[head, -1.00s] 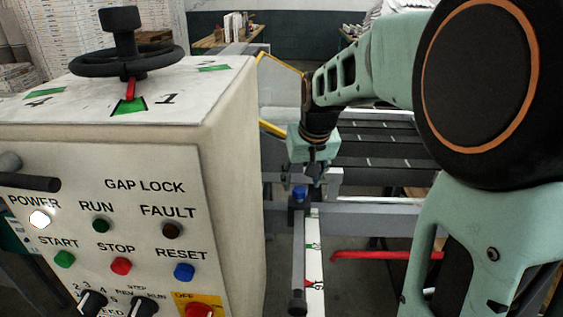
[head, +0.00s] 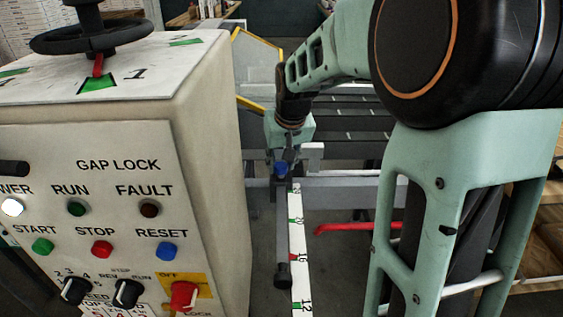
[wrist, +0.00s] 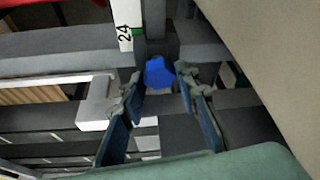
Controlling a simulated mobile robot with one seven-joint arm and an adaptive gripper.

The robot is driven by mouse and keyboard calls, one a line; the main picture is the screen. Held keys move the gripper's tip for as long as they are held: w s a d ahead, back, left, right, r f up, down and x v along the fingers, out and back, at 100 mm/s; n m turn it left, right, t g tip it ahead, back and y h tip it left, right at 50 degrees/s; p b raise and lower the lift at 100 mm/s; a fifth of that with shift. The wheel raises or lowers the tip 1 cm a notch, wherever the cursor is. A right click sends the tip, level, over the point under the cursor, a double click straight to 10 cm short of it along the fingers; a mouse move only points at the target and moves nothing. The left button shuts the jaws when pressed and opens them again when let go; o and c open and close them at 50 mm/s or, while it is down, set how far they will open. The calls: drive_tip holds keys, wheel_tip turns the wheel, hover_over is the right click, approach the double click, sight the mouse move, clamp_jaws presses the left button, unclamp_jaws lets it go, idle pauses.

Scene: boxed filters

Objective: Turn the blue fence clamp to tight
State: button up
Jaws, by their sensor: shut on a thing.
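The blue fence clamp (head: 281,169) is a small lobed knob on the grey fence bar, beside the white scale strip, in the middle of the head view. It shows in the wrist view (wrist: 160,72) between the two fingertips. My gripper (head: 285,158) points down at the clamp from above, and in the wrist view my gripper (wrist: 158,80) has one finger on each side of the knob, shut on it. The knob's underside and the exact contact of the fingertips are hidden. I cannot tell how far the clamp is turned.
A beige control cabinet (head: 215,160) with a black handwheel (head: 88,38) stands close at the left. A white scale strip (head: 296,240) runs toward me from the clamp. A red bar (head: 355,228) lies to the right. Dark slatted rollers are behind.

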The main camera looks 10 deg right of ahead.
drive_tip(key=shift+a+m+h+b, duration=0.1)
drive_tip(key=shift+m+h+b, duration=0.3)
drive_tip(key=shift+m+b, duration=0.5)
drive_tip(key=shift+m, duration=0.6)
drive_tip(key=o, duration=1.1)
drive_tip(key=v, duration=1.2)
drive_tip(key=shift+a, duration=0.15)
